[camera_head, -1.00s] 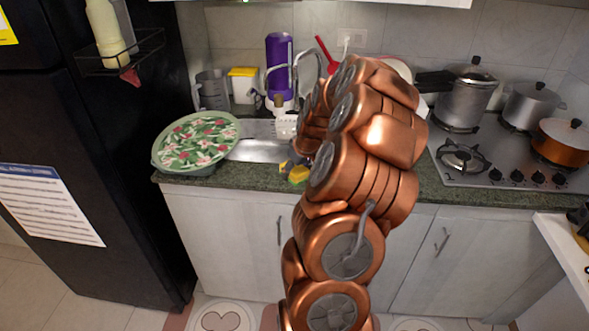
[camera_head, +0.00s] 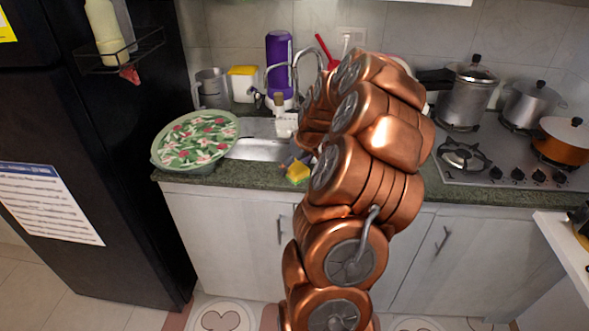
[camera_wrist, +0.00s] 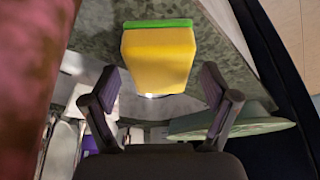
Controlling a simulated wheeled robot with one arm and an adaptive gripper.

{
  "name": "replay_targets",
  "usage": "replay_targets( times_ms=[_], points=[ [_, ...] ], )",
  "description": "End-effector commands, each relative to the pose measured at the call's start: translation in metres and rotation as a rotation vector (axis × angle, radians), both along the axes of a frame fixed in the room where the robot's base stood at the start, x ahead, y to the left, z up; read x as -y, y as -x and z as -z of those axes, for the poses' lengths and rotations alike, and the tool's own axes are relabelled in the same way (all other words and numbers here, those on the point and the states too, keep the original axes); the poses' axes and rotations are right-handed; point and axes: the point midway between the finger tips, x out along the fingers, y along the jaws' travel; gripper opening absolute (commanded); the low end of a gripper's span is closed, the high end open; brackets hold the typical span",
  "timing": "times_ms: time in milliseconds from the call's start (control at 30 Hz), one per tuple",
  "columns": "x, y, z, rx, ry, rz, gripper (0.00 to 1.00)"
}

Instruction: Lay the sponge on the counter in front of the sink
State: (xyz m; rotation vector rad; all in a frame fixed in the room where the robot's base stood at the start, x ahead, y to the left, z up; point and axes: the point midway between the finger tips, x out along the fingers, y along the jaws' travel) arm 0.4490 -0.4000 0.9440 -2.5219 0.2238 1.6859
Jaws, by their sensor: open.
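The sponge (camera_head: 298,172), yellow with a green layer, is at the counter's front edge, by the front right of the sink (camera_head: 262,150). In the wrist view the sponge (camera_wrist: 158,62) shows a broad yellow face with a green strip along its top. My gripper (camera_wrist: 160,92) is open, its two dark fingers spread to either side of the sponge's near end, with gaps visible. In the head view my arm hides most of the gripper; I cannot tell whether the sponge lies flat or leans.
A green floral dish (camera_head: 196,140) stands left of the sink on the counter (camera_head: 240,176). The faucet (camera_head: 294,72) and a purple bottle (camera_head: 280,70) are behind the sink. A stove (camera_head: 500,160) with pots is to the right. A black fridge (camera_head: 90,150) stands left.

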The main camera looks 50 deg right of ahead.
Motion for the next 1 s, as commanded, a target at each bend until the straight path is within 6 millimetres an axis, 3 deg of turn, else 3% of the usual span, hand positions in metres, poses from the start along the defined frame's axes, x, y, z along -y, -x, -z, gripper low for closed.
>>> replay_targets(
  times_ms=[600,1000],
  points=[
    [-0.005,0.034,-0.085,0.004,0.005,0.002,0.86],
    [-0.012,0.038,-0.097,-0.002,-0.002,-0.006,0.86]
  ],
)
